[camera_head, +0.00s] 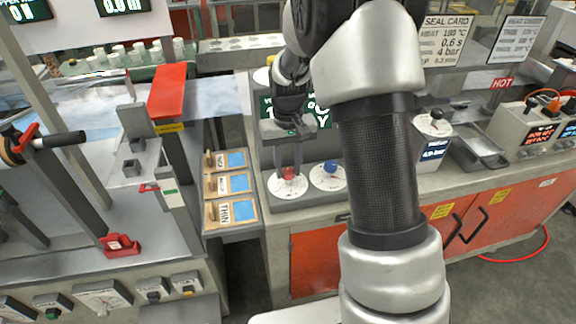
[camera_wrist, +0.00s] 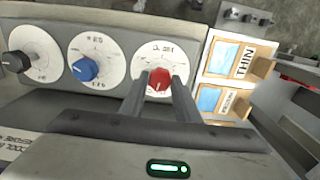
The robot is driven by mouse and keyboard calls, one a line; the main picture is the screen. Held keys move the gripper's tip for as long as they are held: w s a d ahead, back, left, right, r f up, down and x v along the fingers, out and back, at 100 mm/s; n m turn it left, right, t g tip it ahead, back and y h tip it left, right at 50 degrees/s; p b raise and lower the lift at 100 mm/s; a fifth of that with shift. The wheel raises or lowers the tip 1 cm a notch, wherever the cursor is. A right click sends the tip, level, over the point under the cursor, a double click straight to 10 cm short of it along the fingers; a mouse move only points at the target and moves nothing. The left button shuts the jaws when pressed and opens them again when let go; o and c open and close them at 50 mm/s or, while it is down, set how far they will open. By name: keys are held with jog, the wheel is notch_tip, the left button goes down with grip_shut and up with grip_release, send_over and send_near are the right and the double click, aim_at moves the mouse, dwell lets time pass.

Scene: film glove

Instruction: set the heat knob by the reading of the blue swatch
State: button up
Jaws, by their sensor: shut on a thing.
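My gripper (camera_head: 288,168) points down at the panel, its two fingers shut on the red knob (camera_head: 288,174) of a white dial (camera_head: 285,192). In the wrist view the fingers close around the same red knob (camera_wrist: 159,81). Blue swatches lie on wooden boards to the left: one board is labelled THIN (camera_head: 243,210), with a middle swatch (camera_head: 241,182) and a far swatch (camera_head: 237,159) behind it. The THIN swatch also shows in the wrist view (camera_wrist: 219,65). The dial's small print is too small to read.
A blue knob (camera_head: 331,167) sits on the dial right of the red one. A black knob (camera_head: 437,114) is farther right. A display behind my gripper is partly hidden. A sealing machine with a red handle (camera_head: 168,92) stands left.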

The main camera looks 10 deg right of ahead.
jog(key=m+p, duration=0.1)
jog(key=m, duration=0.6)
jog(key=shift+r, duration=0.1)
jog(key=m+p, duration=0.2)
jog(key=m, duration=0.4)
jog(key=shift+m+p, duration=0.3)
jog(key=shift+m, duration=0.1)
jog(key=m+p, duration=0.1)
jog(key=m, duration=0.2)
jog(key=shift+m+p, duration=0.3)
jog(key=shift+p, duration=0.05)
jog(key=shift+m+p, duration=0.9)
jog(key=shift+m, duration=0.9)
jog(key=o, duration=1)
jog(key=shift+o, duration=0.2)
